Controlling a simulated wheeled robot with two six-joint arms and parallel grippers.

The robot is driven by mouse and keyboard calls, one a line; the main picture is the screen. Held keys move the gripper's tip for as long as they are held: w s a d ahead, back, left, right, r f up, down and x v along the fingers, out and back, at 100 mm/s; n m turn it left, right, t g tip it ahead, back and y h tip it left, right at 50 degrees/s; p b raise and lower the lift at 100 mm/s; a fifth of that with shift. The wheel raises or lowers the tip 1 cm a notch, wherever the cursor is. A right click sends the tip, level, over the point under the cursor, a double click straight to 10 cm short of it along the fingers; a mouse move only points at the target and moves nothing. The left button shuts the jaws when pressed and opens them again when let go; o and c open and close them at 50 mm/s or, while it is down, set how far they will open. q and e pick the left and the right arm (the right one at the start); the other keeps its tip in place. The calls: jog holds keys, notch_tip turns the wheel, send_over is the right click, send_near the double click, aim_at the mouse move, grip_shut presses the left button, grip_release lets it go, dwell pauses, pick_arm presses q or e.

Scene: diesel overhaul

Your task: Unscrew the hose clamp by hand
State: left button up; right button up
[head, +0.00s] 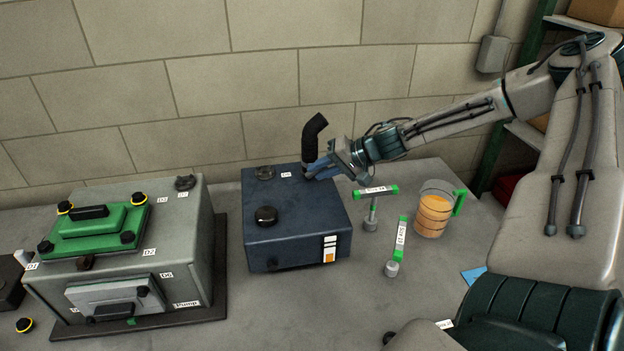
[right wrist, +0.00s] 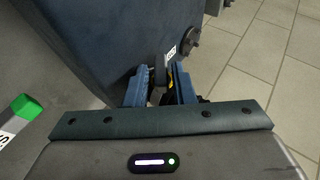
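A black bent hose (head: 311,140) stands upright at the back right of the dark blue box (head: 297,226), its top bending right. My right gripper (head: 310,172) reaches in from the right with its blue fingers at the hose's foot. In the right wrist view my right gripper (right wrist: 161,88) has its fingers close together, with a narrow dark part and a speck of yellow between them. I cannot tell whether they grip it. The hose clamp itself cannot be made out clearly; the fingers cover that spot. My left gripper is not in view.
A grey pump housing (head: 188,250) with a green cover (head: 90,228) stands left. Right of the box are two green-ended tools (head: 376,191) (head: 401,236) and a jug of orange liquid (head: 434,213). A block wall is close behind. Bench between the housing and box is clear.

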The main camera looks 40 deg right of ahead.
jog(key=shift+w+a+f, duration=0.2)
jog(key=shift+w+a, duration=0.1)
jog(key=shift+w, duration=0.05)
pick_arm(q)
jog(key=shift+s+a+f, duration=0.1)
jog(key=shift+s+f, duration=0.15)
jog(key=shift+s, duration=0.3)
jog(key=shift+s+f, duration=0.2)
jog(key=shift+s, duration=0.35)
pick_arm(e)
jog(key=shift+s, duration=0.1)
jog(key=shift+d, duration=0.1)
grip_shut()
jog(key=shift+r, duration=0.1)
jog(key=g+h+p, duration=0.1)
jog(key=p, duration=0.2)
jog(key=shift+r+n+h, duration=0.3)
jog(key=shift+r, duration=0.05)
jog(key=shift+a+f+g+h+p, duration=0.1)
jog(key=shift+a+g+h+p, duration=0.15)
jog(key=shift+g+h+p, duration=0.95)
pick_arm(q)
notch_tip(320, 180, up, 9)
jog(key=p, duration=0.3)
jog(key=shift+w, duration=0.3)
pick_arm(e)
jog(key=shift+a+n+h, duration=0.15)
jog(key=shift+n+h, duration=0.35)
jog(key=shift+h, duration=0.3)
jog(key=shift+w, duration=0.2)
